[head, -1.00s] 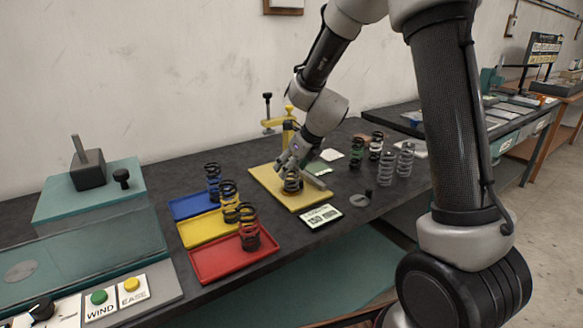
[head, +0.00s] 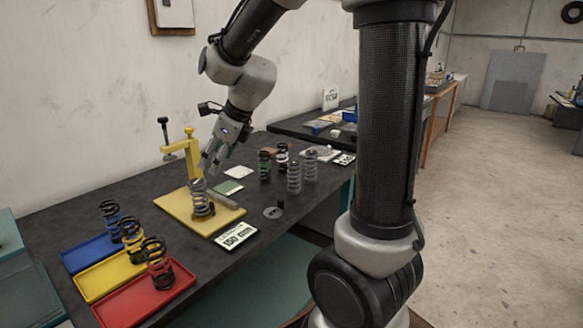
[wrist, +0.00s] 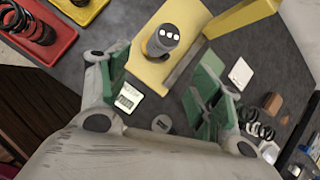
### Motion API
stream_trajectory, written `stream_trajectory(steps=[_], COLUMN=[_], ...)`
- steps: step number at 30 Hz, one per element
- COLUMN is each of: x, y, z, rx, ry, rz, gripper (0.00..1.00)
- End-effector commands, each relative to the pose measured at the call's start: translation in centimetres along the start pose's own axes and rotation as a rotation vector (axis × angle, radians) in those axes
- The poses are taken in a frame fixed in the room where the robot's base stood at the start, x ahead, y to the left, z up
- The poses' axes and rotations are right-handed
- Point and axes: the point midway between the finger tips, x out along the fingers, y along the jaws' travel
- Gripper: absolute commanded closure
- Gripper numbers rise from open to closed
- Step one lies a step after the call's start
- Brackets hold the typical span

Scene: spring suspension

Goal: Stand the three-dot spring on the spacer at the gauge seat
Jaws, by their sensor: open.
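The three-dot spring (head: 199,194) stands upright on the yellow gauge base (head: 170,203). In the wrist view its dark top cap with three white dots (wrist: 165,36) faces the camera. A brownish ring, seemingly the spacer (head: 203,214), shows at its foot; the exact contact is too small to tell. My gripper (head: 212,160) is open and empty, above and slightly right of the spring, clear of it. In the wrist view the green-padded fingers of my gripper (wrist: 160,83) are spread apart, with the spring beyond them.
A yellow clamp post (head: 190,150) rises behind the base. A grey bar (head: 222,199) lies right of the spring. Blue, yellow and red trays (head: 180,281) hold coiled springs at left. Several springs (head: 293,178) stand at right.

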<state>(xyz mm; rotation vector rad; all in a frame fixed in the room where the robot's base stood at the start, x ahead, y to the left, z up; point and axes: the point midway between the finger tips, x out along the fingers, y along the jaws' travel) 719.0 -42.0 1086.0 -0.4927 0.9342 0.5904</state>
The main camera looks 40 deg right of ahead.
Motion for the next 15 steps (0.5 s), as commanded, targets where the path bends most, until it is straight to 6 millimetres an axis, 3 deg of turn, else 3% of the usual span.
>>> stream_trajectory(steps=[5,9,15], x=[-6.7,-11.3,-15.7], y=[2.1,4.3,7.2], z=[-4.7,-9.7,-16.4], rx=[-0.665,-1.268,-1.987], ry=[0.05,0.119,0.211], rz=[0.0,0.034,0.145], gripper=[0.35,0.35,0.35])
